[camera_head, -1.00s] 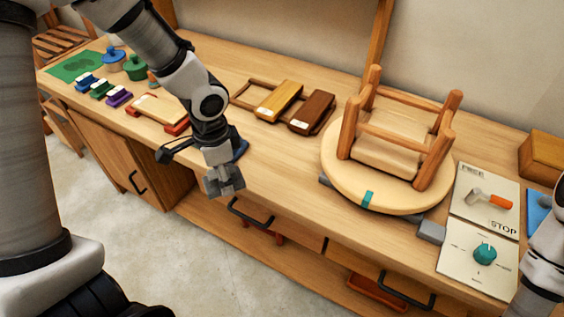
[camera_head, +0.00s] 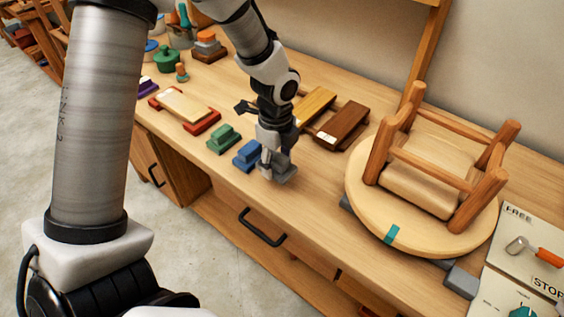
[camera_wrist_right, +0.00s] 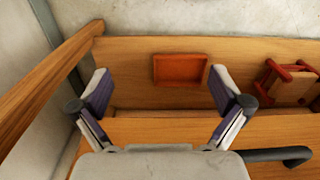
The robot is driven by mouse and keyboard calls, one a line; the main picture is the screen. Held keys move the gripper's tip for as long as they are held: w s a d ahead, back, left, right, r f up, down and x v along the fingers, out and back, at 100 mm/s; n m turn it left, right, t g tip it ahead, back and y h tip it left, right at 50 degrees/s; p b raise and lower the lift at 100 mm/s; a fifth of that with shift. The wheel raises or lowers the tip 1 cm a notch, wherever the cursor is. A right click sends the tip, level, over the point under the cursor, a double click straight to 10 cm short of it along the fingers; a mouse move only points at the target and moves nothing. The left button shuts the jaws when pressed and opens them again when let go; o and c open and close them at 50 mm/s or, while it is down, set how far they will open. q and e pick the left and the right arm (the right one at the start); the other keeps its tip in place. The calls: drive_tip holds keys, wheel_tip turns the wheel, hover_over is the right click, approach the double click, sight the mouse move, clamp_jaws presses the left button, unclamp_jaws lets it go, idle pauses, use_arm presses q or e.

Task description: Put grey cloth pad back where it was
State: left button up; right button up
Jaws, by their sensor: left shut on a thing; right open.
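My left gripper (camera_head: 274,168) is shut on a small grey piece (camera_head: 286,173), which appears to be the grey cloth pad; the fingers hide part of it. It is low over the front of the bench top, just right of a blue block-shaped pad (camera_head: 247,155). I cannot tell whether the grey piece touches the wood. A green pad (camera_head: 223,139) of similar shape lies left of the blue one. My right gripper (camera_wrist_right: 160,88) is open and empty in the right wrist view, in front of the lower part of the bench.
An upturned round stool (camera_head: 420,210) stands on the bench to the right. Dark brown (camera_head: 342,124) and yellow-brown (camera_head: 315,104) blocks lie behind my left gripper. A red-ended board (camera_head: 185,106) lies left.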

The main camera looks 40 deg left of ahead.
sight(281, 171)
use_arm(q)
drive_tip(key=shift+w+d, duration=0.25)
drive_tip(key=shift+w, duration=0.2)
wheel_tip(281, 171, down, 4)
drive_tip(key=shift+r, duration=0.25)
drive_tip(key=shift+w+f, duration=0.1)
drive_tip(key=shift+f, duration=0.1)
drive_tip(key=o, duration=1.4)
drive_tip(key=shift+o, duration=0.2)
